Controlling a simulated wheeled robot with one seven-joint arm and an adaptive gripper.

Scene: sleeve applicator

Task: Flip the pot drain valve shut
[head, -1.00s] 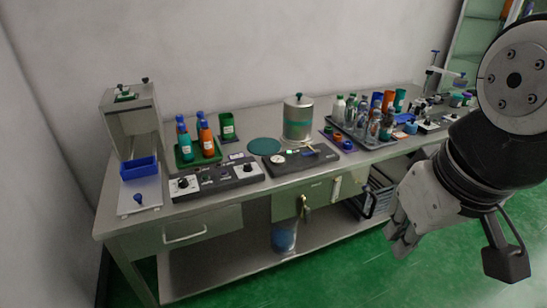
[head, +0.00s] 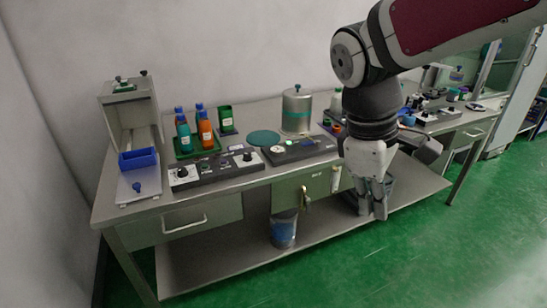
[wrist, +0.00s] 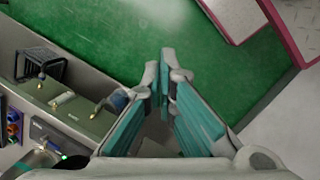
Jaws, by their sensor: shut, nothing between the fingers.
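The silver pot (head: 297,112) with a teal band stands on the bench behind a dark control panel. Below it, a brass valve (head: 305,198) hangs from the green front panel (head: 290,192), above a clear container of blue liquid (head: 284,232). A cream handle (head: 336,180) is on the same panel to the right. In the wrist view, the brass valve (wrist: 101,108) and cream handle (wrist: 62,98) are at the left. My gripper (head: 373,212) is shut and empty, pointing down, right of the valve and apart from it. It also shows in the wrist view (wrist: 165,68).
A black crate (wrist: 40,68) is on the lower shelf, partly hidden behind my gripper in the head view. The dark control panel (head: 300,149) has a green light. Bottles in a green tray (head: 198,150) stand left. Green floor (head: 420,250) before the bench is clear.

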